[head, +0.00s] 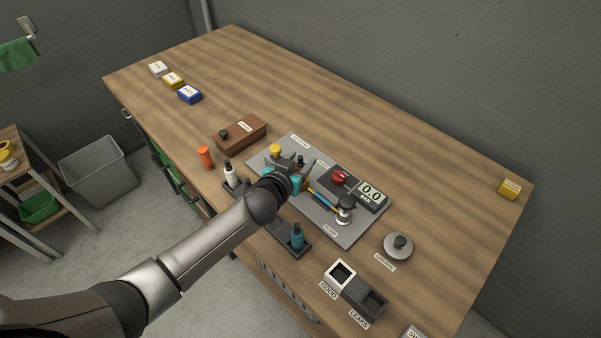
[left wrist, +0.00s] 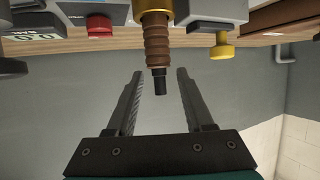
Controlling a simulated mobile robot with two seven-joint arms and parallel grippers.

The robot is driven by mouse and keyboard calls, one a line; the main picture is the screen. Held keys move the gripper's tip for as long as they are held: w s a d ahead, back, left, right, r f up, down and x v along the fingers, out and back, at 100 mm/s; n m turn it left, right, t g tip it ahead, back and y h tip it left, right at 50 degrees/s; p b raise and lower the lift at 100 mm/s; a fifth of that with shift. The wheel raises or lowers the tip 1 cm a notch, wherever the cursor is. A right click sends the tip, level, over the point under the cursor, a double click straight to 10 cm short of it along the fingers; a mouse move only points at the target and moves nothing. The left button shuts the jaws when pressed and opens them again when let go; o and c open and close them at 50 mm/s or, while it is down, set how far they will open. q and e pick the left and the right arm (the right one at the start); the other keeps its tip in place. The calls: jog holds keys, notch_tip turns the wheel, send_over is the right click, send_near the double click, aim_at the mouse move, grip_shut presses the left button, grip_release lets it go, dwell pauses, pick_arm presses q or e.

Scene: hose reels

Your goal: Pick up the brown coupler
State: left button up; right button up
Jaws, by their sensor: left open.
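The brown coupler (left wrist: 158,45) is a ribbed brown piece with a black tip, seated in a gold fitting (left wrist: 154,7) in the left wrist view. My left gripper (left wrist: 159,75) is open, with one finger on each side of the coupler's black tip and a gap on both sides. In the head view my left gripper (head: 298,168) is over the grey test board (head: 343,235). There the gripper and arm hide most of the coupler, and I cannot make out its brown body. My right gripper is not in view.
A yellow knob (head: 275,149) and a gauge display (head: 371,192) stand on the board. A black rack with white (head: 229,173) and teal (head: 297,236) couplers lies along the front. An orange cylinder (head: 205,156) and brown box (head: 241,134) are left.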

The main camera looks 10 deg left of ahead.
pick_arm(q)
jog(key=shift+w+f, duration=0.1)
jog(key=shift+w, duration=0.05)
grip_shut()
dwell(0.4)
dwell(1.0)
